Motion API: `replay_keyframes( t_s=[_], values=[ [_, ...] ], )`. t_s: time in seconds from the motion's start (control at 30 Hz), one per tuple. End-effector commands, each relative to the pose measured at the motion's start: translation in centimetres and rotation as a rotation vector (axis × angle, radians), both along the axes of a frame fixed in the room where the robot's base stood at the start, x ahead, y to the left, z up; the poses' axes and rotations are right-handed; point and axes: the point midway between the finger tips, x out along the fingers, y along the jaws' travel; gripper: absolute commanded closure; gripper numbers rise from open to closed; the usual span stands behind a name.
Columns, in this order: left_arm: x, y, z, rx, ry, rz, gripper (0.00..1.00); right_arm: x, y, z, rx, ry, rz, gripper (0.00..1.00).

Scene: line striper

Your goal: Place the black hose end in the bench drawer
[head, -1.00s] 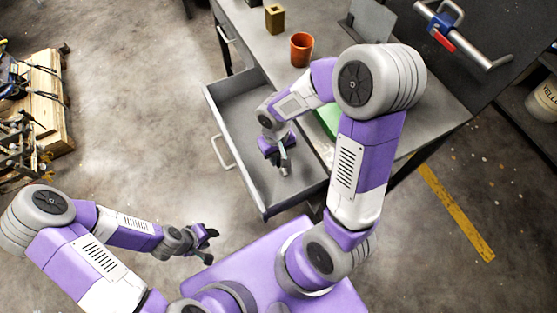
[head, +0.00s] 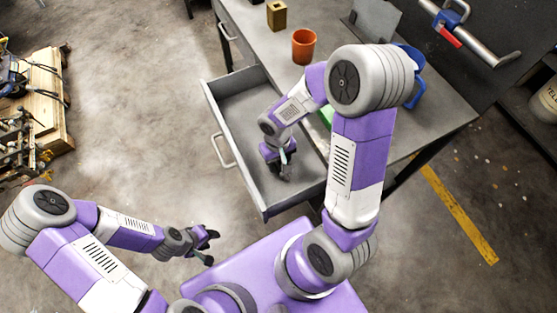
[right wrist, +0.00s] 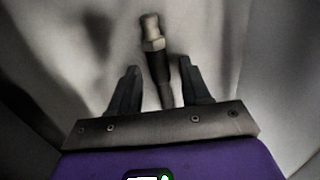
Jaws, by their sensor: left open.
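The bench drawer (head: 236,104) is pulled open from the bench, a grey tray with a handle on its front. My right gripper (head: 285,172) reaches down inside it. In the right wrist view, the black hose end (right wrist: 159,65) with its metal tip lies between the fingers of my right gripper (right wrist: 158,88). The fingers stand apart with gaps on both sides of the hose. I cannot tell whether it touches the drawer floor. My left gripper (head: 208,246) is open and empty, in front of the drawer at the lower left.
The grey bench top (head: 262,42) holds an orange cup (head: 304,46), a brass-coloured block (head: 277,15) and a blue object (head: 413,88) partly behind my right arm. A green thing (head: 326,117) shows beside that arm. The floor left of the drawer is clear.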

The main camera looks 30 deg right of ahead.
Motion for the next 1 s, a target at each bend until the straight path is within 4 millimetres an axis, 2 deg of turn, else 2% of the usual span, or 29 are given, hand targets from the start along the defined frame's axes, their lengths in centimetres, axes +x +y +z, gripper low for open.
replay_keyframes(
  t_s=[0.3, 0.7, 0.83, 1.0],
  values=[
    [0.0, 0.0, 0.6, 0.0, 0.0, 0.0, 0.57, 0.0, 0.0, 0.7, 0.0, -0.001, 0.0, 0.53],
    [0.0, 0.0, 4.1, 0.0, 0.0, 0.0, 0.57, 0.7, 0.0, 9.1, 0.001, -0.005, -0.001, 0.53],
    [0.0, 0.0, 4.8, 0.0, 0.0, 0.0, 0.57, 0.8, 0.0, 11.1, 0.0, -0.003, 0.001, 0.53],
    [0.0, 0.0, 5.1, 0.0, 0.0, 0.0, 0.57, 0.8, -0.1, 12.3, 0.0, -0.001, 0.0, 0.53]
  ],
)
